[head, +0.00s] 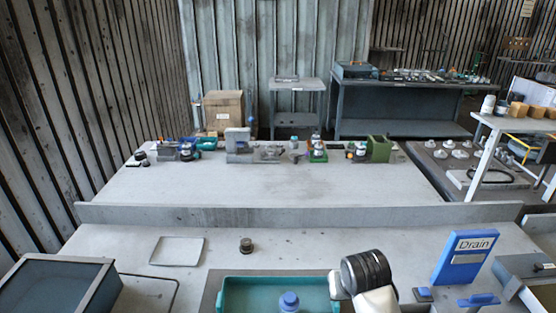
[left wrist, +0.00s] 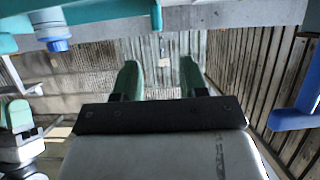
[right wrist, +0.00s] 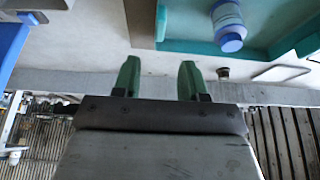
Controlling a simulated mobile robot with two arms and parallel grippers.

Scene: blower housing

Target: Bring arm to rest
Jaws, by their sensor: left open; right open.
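My left gripper (left wrist: 160,70) shows in the left wrist view with its two green fingers spread apart and nothing between them. My right gripper (right wrist: 158,68) shows in the right wrist view, also spread and empty. Neither gripper's fingers show in the head view. A white and black arm link of mine stands over the front bench at lower right in the head view. Both wrist views look past the fingers toward the bench and corrugated walls, with the scene upside down.
A teal tray (head: 250,283) on the front bench (head: 120,240) holds a blue-capped bottle (head: 289,301). A blue Drain stand (head: 464,257) is at right. The bench's back middle is clear.

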